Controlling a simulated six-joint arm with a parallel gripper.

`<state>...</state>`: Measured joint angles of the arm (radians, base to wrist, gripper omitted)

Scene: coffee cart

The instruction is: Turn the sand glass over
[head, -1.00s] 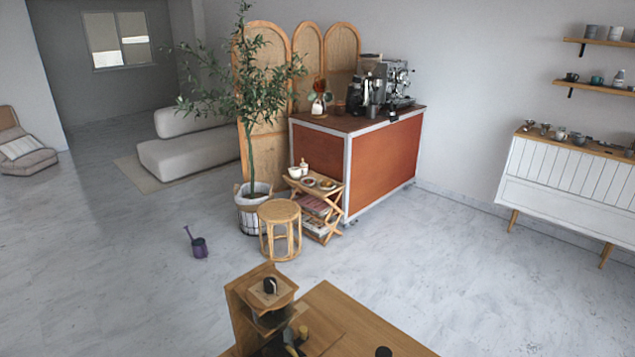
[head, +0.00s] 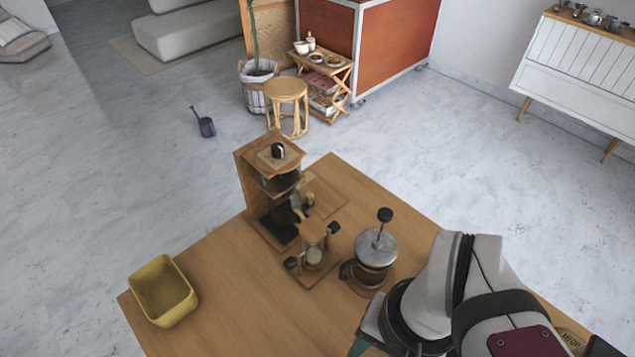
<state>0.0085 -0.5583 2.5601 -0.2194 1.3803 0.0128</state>
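The sand glass (head: 314,246) stands upright in a wooden frame with dark knobs at its sides. It sits on a small wooden base on the table, left of the French press. Pale sand shows in its lower part. My arm comes in at the lower right of the head view, right of the sand glass and apart from it. My gripper cannot be made out; the arm runs out of the bottom edge.
The French press (head: 375,258) stands close on the right of the sand glass. A wooden shelf stand (head: 247,185) rises behind it. A yellow bin (head: 163,290) is at the left on the wooden table (head: 225,318). The table between bin and sand glass is clear.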

